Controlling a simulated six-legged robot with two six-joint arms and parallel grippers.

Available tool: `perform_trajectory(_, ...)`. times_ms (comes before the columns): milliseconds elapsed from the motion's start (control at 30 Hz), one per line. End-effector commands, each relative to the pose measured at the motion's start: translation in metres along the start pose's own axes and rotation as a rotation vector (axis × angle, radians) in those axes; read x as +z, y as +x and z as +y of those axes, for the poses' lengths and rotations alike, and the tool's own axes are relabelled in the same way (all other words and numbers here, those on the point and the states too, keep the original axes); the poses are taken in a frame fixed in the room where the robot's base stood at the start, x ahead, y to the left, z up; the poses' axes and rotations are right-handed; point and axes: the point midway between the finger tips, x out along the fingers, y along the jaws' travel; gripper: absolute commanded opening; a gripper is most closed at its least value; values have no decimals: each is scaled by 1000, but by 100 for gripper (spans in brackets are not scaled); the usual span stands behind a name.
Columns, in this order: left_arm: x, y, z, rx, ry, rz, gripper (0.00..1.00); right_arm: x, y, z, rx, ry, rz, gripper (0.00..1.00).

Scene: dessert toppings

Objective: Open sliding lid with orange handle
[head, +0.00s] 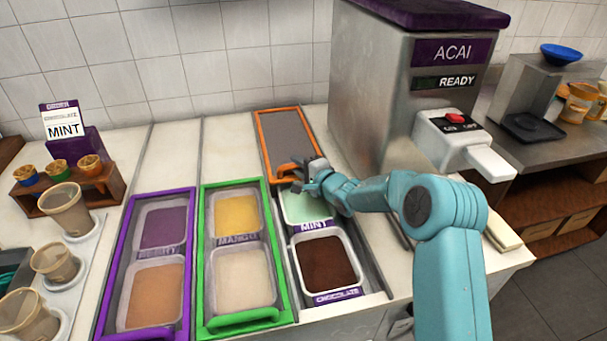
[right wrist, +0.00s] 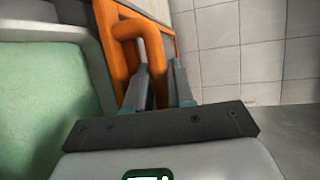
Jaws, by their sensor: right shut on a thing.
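The sliding lid with the orange frame (head: 282,135) sits at the back of the right-hand topping column. Its orange handle (head: 286,168) is at the lid's front edge, and the handle shows large in the right wrist view (right wrist: 127,45). My right gripper (head: 306,170) is shut on the handle; in the right wrist view its fingers (right wrist: 160,85) are at the handle's bar. In front of the lid, the mint tub (head: 300,206) and the chocolate tub (head: 328,262) are uncovered. My arm partly hides the mint tub. My left gripper is not in view.
The green-framed lid (head: 280,240) and purple-framed lid (head: 187,230) cover the columns to the left. The acai machine (head: 385,90) stands close behind and right of my right arm. Cups (head: 66,207) stand at the left, near a mint sign (head: 64,128).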

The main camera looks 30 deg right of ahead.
Motion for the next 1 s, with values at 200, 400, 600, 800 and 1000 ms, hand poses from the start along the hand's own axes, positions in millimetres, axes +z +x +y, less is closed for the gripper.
perform_trajectory(200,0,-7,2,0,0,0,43,-7,17,-4,1,-1,1,0)
perform_trajectory(400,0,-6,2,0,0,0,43,-7,17,-3,1,0,1,0)
perform_trajectory(600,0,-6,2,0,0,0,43,-7,17,-3,2,0,1,28)
perform_trajectory(800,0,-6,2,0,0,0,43,-7,16,-3,2,0,1,28)
perform_trajectory(1000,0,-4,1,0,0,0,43,-8,-1,-3,2,0,2,28)
